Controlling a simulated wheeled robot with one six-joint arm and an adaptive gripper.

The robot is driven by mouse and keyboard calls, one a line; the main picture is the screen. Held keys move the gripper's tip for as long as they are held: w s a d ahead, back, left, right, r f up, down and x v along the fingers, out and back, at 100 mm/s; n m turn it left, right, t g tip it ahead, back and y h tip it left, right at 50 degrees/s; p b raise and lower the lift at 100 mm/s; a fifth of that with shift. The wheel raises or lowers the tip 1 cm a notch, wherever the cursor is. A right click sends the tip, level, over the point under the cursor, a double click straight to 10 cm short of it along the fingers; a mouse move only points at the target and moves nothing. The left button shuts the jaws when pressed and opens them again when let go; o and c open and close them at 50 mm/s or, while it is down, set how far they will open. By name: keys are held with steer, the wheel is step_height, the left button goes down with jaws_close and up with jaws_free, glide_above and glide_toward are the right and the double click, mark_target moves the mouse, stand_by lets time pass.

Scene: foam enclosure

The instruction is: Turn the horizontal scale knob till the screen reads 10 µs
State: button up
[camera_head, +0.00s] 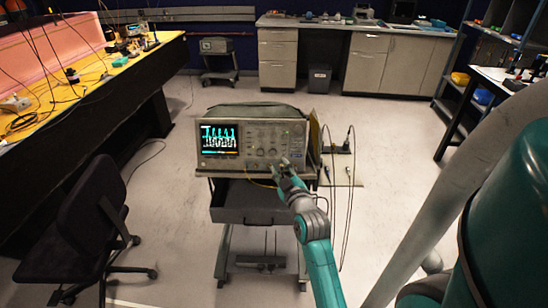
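The oscilloscope (252,137) stands on a wheeled cart in the middle of the view. Its lit screen (220,138) on the left of the front panel shows cyan and white waveforms; the readout is too small to read. Several knobs (262,152) sit on the panel right of the screen; which one is the horizontal scale knob I cannot tell. My gripper (281,168) is at the lower right of the panel, close to or touching it, and hides part of the controls there. Whether its fingers are open or shut on a knob is too small to tell.
The cart's grey drawer (250,202) is below the oscilloscope. Cables (351,190) hang at its right. A black chair (85,225) stands at the left, near a yellow-topped bench (95,80). The floor around the cart is mostly clear.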

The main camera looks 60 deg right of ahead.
mark_target(273, 153)
steer(key=x, duration=0.6)
steer(key=shift+w+d+f, duration=0.1)
steer(key=shift+w, duration=0.1)
jaws_close()
